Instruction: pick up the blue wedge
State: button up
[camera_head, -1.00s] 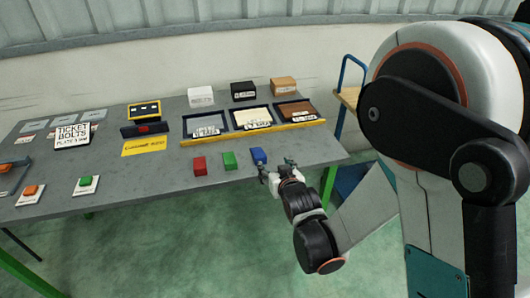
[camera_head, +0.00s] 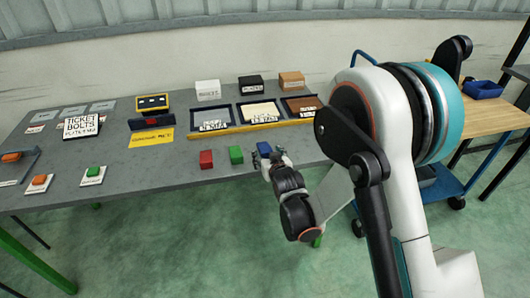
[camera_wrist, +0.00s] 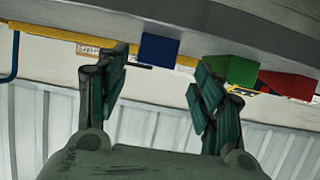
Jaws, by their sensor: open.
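The blue wedge (camera_head: 264,148) lies near the front edge of the grey table, at the right end of a row with a green block (camera_head: 236,155) and a red block (camera_head: 206,159). My gripper (camera_head: 268,161) is at the table's front edge, just in front of the blue wedge, and partly covers it. In the wrist view, which shows the table upside down, the blue wedge (camera_wrist: 159,48) appears in the gap between my two open fingers (camera_wrist: 160,72). Nothing is held. The right finger overlaps the green block (camera_wrist: 232,70) in the picture; I cannot tell whether they touch.
Behind the row, a yellow-edged rail (camera_head: 240,132) fronts several labelled trays. A yellow card (camera_head: 151,138) and a "Ticket Bolts" sign (camera_head: 82,124) are further left. A blue cart (camera_head: 437,185) and a wooden bench (camera_head: 492,116) stand right. Floor in front is clear.

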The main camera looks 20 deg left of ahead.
aim_at(267, 151)
jog(key=b+x, duration=0.1)
jog(key=x, duration=0.3)
jog(key=shift+w+d+b, duration=0.1)
jog(key=shift+w+b, duration=0.25)
jog(key=shift+b, duration=0.05)
jog(key=c, duration=1.2)
